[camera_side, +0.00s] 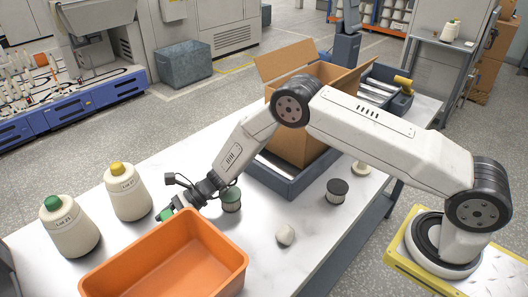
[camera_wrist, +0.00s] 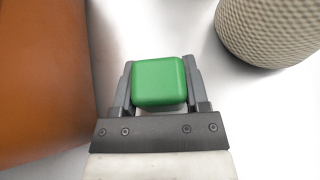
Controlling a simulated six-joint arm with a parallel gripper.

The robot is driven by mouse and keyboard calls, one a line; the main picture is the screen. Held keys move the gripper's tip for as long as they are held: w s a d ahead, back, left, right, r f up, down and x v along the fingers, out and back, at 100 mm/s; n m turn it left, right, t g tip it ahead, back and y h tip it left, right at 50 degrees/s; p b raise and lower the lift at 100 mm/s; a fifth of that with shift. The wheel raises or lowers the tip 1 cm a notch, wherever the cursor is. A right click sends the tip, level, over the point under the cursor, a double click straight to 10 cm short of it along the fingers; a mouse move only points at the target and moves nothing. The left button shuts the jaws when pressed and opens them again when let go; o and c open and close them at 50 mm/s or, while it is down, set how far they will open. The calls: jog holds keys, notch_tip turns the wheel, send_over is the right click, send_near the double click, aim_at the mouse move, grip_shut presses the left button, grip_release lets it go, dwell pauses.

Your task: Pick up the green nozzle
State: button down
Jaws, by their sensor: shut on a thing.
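The green nozzle shows in the wrist view (camera_wrist: 160,83) as a rounded green block between the two dark fingers. My gripper (camera_wrist: 159,88) is shut on it, with one finger on each side. In the side view the green nozzle (camera_side: 166,214) is a small green piece at the tip of my gripper (camera_side: 172,209). It is beside the back left of the orange bin, low over the white table. I cannot tell whether it touches the tabletop.
An orange bin (camera_side: 212,254) stands close to my gripper. Yarn cones with a yellow top (camera_side: 127,193) and a green top (camera_side: 70,228) stand to the left. A green-topped spool (camera_side: 231,200), a dark-topped spool (camera_side: 336,191) and a pale lump (camera_side: 285,235) are on the table (camera_side: 262,213).

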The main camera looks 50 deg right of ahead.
aim_at(165, 215)
jog(key=shift+r, duration=5)
